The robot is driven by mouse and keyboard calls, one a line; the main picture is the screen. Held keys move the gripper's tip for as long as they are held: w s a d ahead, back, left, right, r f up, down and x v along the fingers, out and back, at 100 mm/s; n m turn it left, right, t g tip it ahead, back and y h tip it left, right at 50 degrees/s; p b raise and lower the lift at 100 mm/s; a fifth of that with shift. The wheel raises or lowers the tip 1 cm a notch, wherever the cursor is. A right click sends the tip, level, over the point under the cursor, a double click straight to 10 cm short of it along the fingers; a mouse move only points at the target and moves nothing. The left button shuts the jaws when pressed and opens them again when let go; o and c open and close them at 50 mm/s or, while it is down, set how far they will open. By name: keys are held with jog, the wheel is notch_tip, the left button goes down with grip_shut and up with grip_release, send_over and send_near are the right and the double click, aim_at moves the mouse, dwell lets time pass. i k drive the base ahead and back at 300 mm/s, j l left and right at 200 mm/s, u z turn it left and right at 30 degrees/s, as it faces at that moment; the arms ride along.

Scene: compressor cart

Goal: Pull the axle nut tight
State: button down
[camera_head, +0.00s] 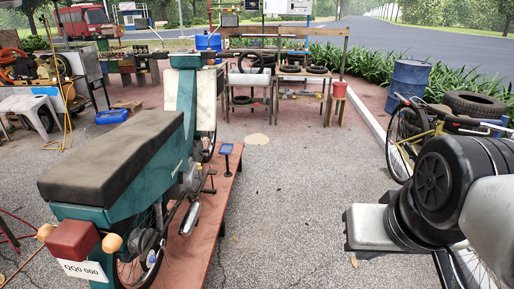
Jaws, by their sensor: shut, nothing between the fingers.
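The axle nut cannot be made out in this view. A teal motorbike (150,170) with a long dark seat (112,157) stands upright on a low reddish-brown platform (205,235). Its rear end faces me, with a red tail light (72,240) and a white plate. The rear wheel (152,250) shows only in part under the bodywork, and its axle is not clear. My arm's grey and black links fill the right edge.
A bicycle (408,140), a blue barrel (408,80) and tyres (474,104) stand at the right. Workbenches (285,77) line the back. Grey ground right of the platform is clear.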

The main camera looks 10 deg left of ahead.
aim_at(167, 257)
jog(key=i+l+u, duration=0.1)
jog(key=i, duration=0.4)
jog(key=i+l+u, duration=0.15)
jog(key=i, duration=0.3)
jog(key=i+l+u, duration=0.1)
jog(key=i, duration=0.4)
jog(key=i+l+u, duration=0.15)
jog(key=i+u, duration=0.25)
jog(key=i+l+u, duration=0.15)
jog(key=u, duration=0.2)
jog(key=i+l+u, duration=0.2)
jog(key=l+u, duration=0.2)
jog(key=i+l+u, duration=0.45)
jog(key=l, duration=0.25)
jog(key=k, duration=0.1)
